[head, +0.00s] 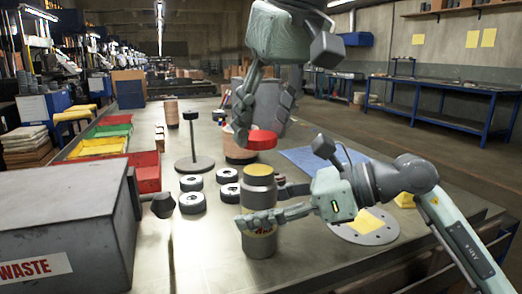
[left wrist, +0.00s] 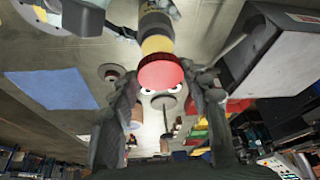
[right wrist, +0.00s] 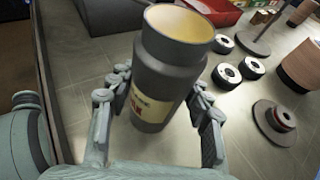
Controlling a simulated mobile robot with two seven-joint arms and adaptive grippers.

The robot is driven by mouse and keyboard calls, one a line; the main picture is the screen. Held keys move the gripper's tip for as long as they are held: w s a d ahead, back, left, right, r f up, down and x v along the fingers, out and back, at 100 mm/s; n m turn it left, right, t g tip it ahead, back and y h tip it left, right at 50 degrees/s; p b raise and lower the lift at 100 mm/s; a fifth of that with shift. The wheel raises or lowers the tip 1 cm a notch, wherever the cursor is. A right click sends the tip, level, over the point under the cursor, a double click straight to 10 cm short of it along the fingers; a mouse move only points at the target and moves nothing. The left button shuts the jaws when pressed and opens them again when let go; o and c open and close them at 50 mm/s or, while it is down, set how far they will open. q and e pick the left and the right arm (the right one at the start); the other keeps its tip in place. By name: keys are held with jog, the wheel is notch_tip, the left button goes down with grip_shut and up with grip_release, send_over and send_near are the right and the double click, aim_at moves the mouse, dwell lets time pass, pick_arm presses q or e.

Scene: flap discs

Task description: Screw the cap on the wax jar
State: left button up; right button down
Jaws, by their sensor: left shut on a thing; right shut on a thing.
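The wax jar (head: 261,222) is a grey jar with a label and an open, yellowish mouth. It stands upright at the near middle of the table; I cannot tell if its base touches the top. My right gripper (head: 260,205) is shut around its body, one finger on each side, as the right wrist view shows the jar (right wrist: 160,80) too. The red cap (head: 262,140) is between the fingers of my left gripper (head: 262,132), above the jar's mouth with a gap. In the left wrist view the cap (left wrist: 161,74) partly hides the jar (left wrist: 156,28).
A grey waste bin (head: 60,215) stands at the left. Several flap discs (head: 192,203) and a post on a round base (head: 195,163) lie left of the jar. Red, yellow and green trays (head: 147,178) line the left edge. A blue mat (head: 310,158) and round plate (head: 365,230) lie right.

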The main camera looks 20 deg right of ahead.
aim_at(252, 172)
pick_arm(q)
jog(key=shift+f, duration=0.9)
jog(key=shift+f, duration=0.15)
jog(key=shift+f, duration=0.75)
jog(key=shift+f, duration=0.6)
jog(key=m, duration=0.1)
jog(key=m+h, duration=0.1)
jog(key=m, duration=0.1)
jog(key=shift+a, duration=0.25)
jog(key=m, duration=0.1)
jog(key=m+h, duration=0.1)
jog(key=m, duration=0.1)
jog(key=m+h, duration=0.1)
jog(key=m, duration=0.1)
jog(key=shift+a, duration=0.3)
jog(key=m, duration=0.2)
jog(key=m+g+h, duration=0.1)
jog(key=m, duration=0.1)
jog(key=shift+w+a+m+h, duration=0.15)
jog(key=shift+m+h, duration=0.15)
jog(key=m+g+h, duration=0.1)
jog(key=m, duration=0.2)
jog(key=shift+w+m, duration=0.15)
jog(key=shift+m, duration=0.15)
